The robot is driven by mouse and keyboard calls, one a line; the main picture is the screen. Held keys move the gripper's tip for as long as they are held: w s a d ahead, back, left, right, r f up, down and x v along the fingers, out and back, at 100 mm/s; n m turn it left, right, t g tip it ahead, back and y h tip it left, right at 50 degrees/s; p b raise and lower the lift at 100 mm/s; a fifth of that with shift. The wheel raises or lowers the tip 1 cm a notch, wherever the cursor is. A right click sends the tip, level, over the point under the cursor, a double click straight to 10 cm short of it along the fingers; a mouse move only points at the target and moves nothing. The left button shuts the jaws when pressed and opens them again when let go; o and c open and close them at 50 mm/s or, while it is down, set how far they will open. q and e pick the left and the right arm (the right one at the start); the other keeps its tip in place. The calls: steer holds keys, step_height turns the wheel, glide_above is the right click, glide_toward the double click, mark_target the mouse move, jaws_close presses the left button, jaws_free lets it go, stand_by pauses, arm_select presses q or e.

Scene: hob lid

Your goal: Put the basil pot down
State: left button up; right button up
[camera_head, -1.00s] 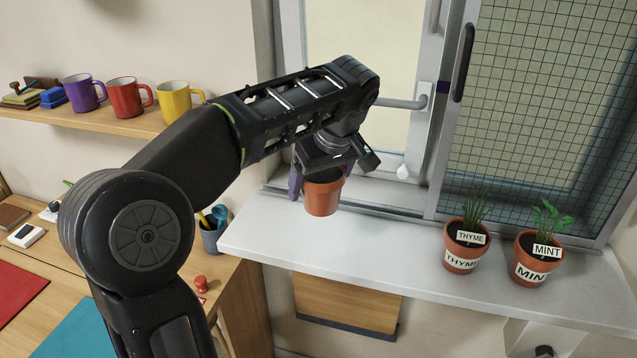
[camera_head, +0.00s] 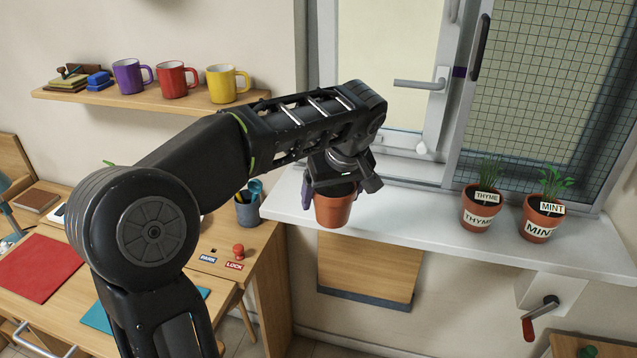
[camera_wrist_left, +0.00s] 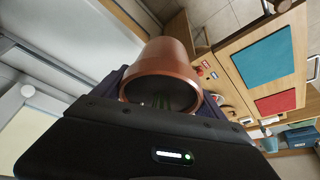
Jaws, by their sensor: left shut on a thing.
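The basil pot (camera_head: 334,211) is a terracotta pot held in my left gripper (camera_head: 331,190), at the left end of the white windowsill (camera_head: 400,214). My left gripper is shut on it; the gripper hides the top of the pot and no label shows. In the left wrist view the pot (camera_wrist_left: 166,66) sits between the fingers, with a little green inside its rim. I cannot tell whether its base touches the sill. My right gripper is not in view.
The thyme pot (camera_head: 481,208) and mint pot (camera_head: 542,217) stand on the sill to the right, with bare sill between them and the held pot. The window handle (camera_head: 420,84) is behind. A desk (camera_head: 225,260) and a pen cup (camera_head: 248,208) are at left.

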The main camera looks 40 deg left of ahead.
arm_select(q)
steer(key=w+d+f+m+t+h, duration=0.1)
steer(key=d+f+m+t+h, duration=0.1)
steer(key=d+f+m, duration=0.8)
steer(key=d+f+h, duration=0.1)
steer(key=d+f, duration=0.4)
steer(key=f, duration=0.2)
steer(key=shift+w+d+m+h, duration=0.15)
steer(key=shift+d+m+h, duration=0.15)
steer(key=shift+d+h, duration=0.1)
steer(key=shift+f, duration=0.1)
